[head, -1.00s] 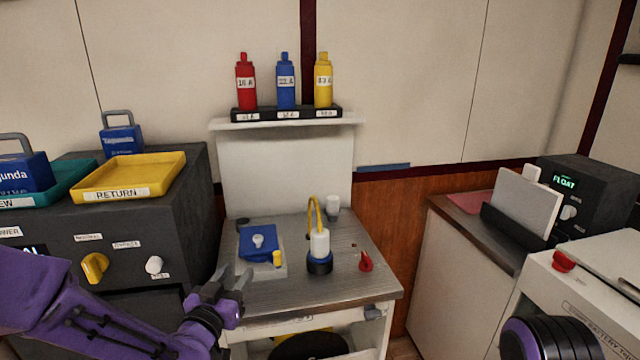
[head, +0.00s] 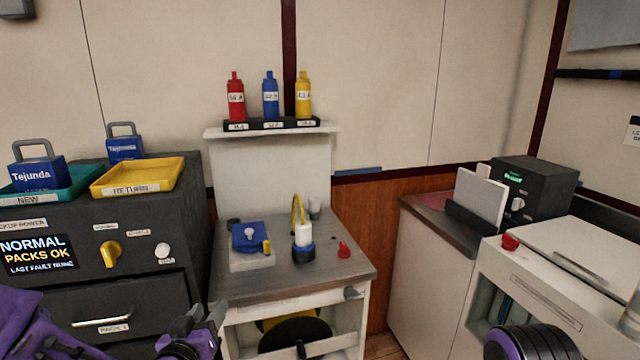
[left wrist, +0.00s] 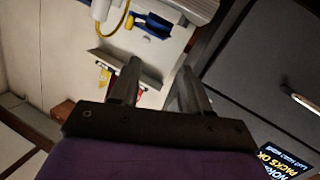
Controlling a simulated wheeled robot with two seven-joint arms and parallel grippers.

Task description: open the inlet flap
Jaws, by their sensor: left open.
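A blue cover (head: 247,240) with a small knob lies on a pale box (head: 250,264) on the bench, a yellow tab (head: 266,247) at its right edge. It looks closed. I see no label naming it the inlet flap, so I cannot be sure it is. Blue and yellow parts (left wrist: 152,24) show at the top of the left wrist view, beyond the fingers. My left gripper (head: 206,318) is open and empty, low in front of the bench, apart from the cover; it also shows in the left wrist view (left wrist: 160,88). My right gripper is out of view.
A white and blue plug with a yellow loop (head: 303,240) and a red knob (head: 343,250) stand on the bench (head: 335,275). The black cabinet (head: 150,275) with its drawer handle (head: 100,317) is at left, a white unit (head: 530,300) at right.

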